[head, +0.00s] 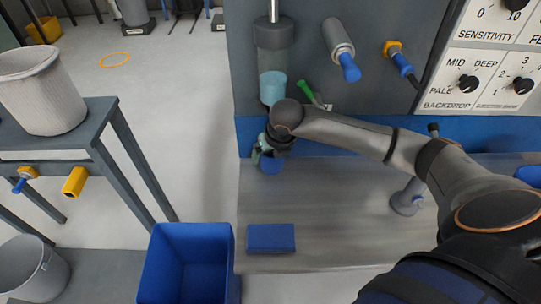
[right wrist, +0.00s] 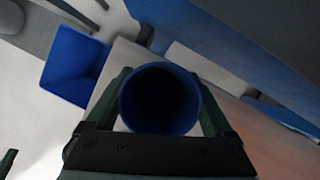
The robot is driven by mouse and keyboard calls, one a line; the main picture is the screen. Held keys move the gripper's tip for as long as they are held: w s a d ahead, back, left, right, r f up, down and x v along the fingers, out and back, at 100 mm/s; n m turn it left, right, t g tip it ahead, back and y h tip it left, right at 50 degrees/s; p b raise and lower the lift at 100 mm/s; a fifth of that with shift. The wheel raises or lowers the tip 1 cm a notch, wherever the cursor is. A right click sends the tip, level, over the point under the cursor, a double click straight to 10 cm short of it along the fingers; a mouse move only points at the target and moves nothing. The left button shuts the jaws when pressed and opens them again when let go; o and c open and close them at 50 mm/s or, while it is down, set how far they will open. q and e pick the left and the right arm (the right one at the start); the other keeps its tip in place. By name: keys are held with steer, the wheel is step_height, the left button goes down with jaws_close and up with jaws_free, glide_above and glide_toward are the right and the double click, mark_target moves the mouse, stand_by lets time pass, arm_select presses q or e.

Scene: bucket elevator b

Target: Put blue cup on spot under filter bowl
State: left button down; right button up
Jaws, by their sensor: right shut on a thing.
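The blue cup (head: 270,166) is in my right gripper (head: 267,152), close to the wall panel and low over the grey bench top. In the right wrist view the cup (right wrist: 160,98) stands between the two fingers, its round dark opening facing the camera. I cannot tell whether its base touches the bench. The filter bowl (head: 272,88), a light teal cylinder under a grey housing, hangs on the panel just above and behind the gripper. The spot under it is hidden by my gripper and the cup. My left gripper is not in view.
A blue block (head: 271,238) lies on the bench top (head: 330,215) near its front edge. A blue bin (head: 188,264) stands left of the bench. A green-handled valve (head: 306,91) sits close above my right wrist. A grey side table (head: 65,146) carries a white bucket (head: 42,92).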

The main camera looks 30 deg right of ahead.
steer(key=shift+s+f, duration=0.2)
steer(key=shift+f, duration=0.35)
steer(key=shift+f, duration=0.15)
steer(key=o, duration=1.1)
